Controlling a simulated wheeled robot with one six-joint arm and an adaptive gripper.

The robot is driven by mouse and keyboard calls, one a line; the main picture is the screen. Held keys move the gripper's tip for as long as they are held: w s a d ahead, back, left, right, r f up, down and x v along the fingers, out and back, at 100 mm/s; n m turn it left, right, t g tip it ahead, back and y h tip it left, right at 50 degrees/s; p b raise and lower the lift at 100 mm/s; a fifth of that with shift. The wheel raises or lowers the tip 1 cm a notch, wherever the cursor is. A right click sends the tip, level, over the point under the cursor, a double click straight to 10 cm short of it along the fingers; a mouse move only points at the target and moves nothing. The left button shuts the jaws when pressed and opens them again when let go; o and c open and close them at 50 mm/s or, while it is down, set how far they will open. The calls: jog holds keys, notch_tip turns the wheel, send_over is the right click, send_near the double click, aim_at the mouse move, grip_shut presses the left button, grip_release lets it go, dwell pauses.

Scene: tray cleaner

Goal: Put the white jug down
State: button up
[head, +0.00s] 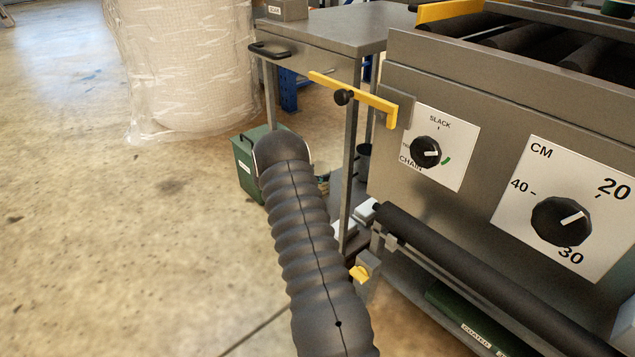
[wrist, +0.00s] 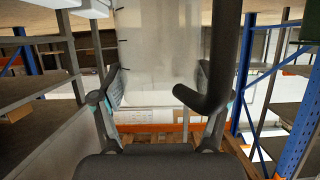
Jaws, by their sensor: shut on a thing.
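In the wrist view a pale, see-through jug (wrist: 165,45) with dark measuring marks on its left side fills the upper middle. A thick black handle (wrist: 228,60) curves down along its right side. My gripper (wrist: 160,95) has one finger on each side of the jug and is shut on it. The jug's upper part is cut off by the frame edge. In the head view my ribbed dark arm reaches away over the floor and hides the gripper; I cannot make out the jug there.
A grey machine with a chain dial (head: 426,152) and a CM dial (head: 562,222) stands right of my arm. A steel table (head: 340,32) adjoins it. A green container (head: 243,172) stands behind my arm. A wrapped bale (head: 185,65) is at the back. Floor at left is clear.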

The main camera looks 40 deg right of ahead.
jog(key=shift+f, duration=1.9)
jog(key=shift+f, duration=0.15)
jog(key=o, duration=1.7)
